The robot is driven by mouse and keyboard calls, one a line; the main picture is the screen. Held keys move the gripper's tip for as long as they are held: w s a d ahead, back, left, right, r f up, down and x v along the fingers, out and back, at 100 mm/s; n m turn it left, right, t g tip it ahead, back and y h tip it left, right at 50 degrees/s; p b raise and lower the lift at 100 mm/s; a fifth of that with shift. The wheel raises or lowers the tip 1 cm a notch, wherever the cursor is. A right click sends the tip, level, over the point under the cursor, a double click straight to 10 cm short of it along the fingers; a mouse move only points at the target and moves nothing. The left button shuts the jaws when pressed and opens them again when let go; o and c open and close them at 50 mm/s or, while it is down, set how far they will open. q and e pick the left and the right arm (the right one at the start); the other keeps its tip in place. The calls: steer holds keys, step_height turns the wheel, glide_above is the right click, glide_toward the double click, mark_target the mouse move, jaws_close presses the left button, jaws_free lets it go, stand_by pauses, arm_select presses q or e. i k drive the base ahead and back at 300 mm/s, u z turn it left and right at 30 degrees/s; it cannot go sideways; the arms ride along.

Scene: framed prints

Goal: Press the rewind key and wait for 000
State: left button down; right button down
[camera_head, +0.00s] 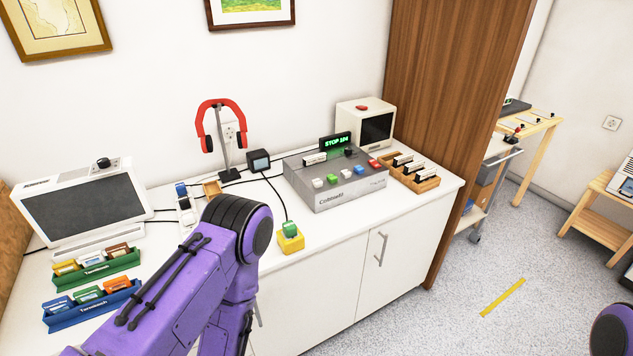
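The key labels are too small to read, so I cannot tell which is rewind. A small black display (336,142) at its back shows "STOP 104" in green. My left arm's purple links fill the lower left, and its gripper is not in view. Only a bit of my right arm shows at the lower right corner; its gripper is not in view.
A wooden cassette tray (428,184) stands right of the deck, with a small monitor (366,124) behind. A yellow box with a green button (290,238) lies in front. Red headphones (221,122), a larger monitor (85,208) and cassette racks (97,264) are left. A tall wooden panel (450,100) bounds the right.

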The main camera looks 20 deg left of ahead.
mark_target(316, 183)
steer(key=z, duration=0.45)
steer(key=k, duration=0.6)
steer(key=z, duration=0.6)
steer(key=i, duration=1.3)
steer(key=u, duration=1.2)
steer(key=i, duration=0.85)
steer(key=u, duration=1)
